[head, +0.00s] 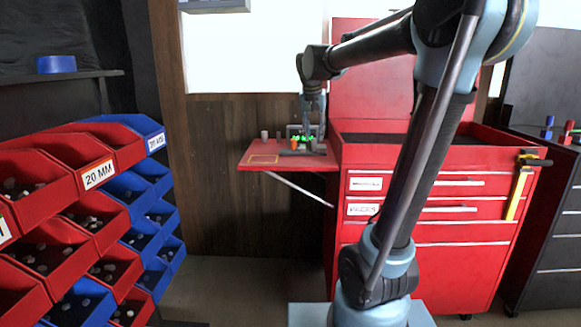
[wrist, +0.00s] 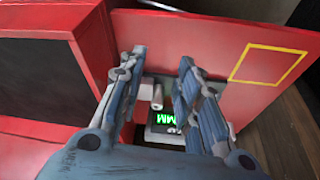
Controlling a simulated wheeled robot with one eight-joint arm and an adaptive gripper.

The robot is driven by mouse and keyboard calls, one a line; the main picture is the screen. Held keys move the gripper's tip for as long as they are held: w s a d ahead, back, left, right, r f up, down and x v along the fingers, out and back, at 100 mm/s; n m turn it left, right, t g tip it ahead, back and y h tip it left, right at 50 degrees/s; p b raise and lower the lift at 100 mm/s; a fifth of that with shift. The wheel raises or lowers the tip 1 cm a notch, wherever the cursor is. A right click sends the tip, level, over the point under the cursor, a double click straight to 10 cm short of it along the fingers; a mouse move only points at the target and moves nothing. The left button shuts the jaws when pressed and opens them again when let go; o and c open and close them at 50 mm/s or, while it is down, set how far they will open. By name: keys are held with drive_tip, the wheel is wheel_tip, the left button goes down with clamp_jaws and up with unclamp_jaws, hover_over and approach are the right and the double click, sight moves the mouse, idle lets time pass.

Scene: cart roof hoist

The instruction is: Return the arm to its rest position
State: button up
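My arm reaches from the front of the head view over to the red side shelf (head: 245,158) of the tool cart (head: 430,235). My gripper (head: 313,122) points down over the shelf's inner end, close to the cart body. In the wrist view, my gripper (wrist: 163,57) has its two fingers apart. Between them I see a small pale metal cylinder (wrist: 157,96) and a device with a lit green display (wrist: 165,118) reading MM. The cylinder appears lower than the fingertips; contact with the fingers is not visible.
Small grey pieces (head: 264,134) stand on the shelf near a yellow outlined rectangle (head: 263,159). Red and blue bins (head: 98,176) of metal parts fill the left. A yellow caliper-like tool (head: 517,190) hangs on the cart's right side. A dark cabinet (head: 550,230) stands farther right.

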drive_tip(key=s+d+f+n, duration=0.1)
drive_tip(key=s+d+f, duration=0.2)
drive_tip(key=s+f, duration=0.5)
drive_tip(key=s+d+f+g, duration=0.1)
drive_tip(key=s+d+f, duration=0.3)
drive_tip(key=s+f, duration=0.5)
drive_tip(key=s+d+f+n+y, duration=0.1)
drive_tip(key=s+d+f, duration=0.2)
drive_tip(key=s+f, duration=0.5)
drive_tip(key=s, duration=0.5)
drive_tip(key=shift+s+d+f+n, duration=0.2)
drive_tip(key=shift+s+n, duration=0.1)
drive_tip(key=shift+s, duration=0.1)
drive_tip(key=shift+w+f, duration=0.15)
drive_tip(key=shift+w, duration=0.3)
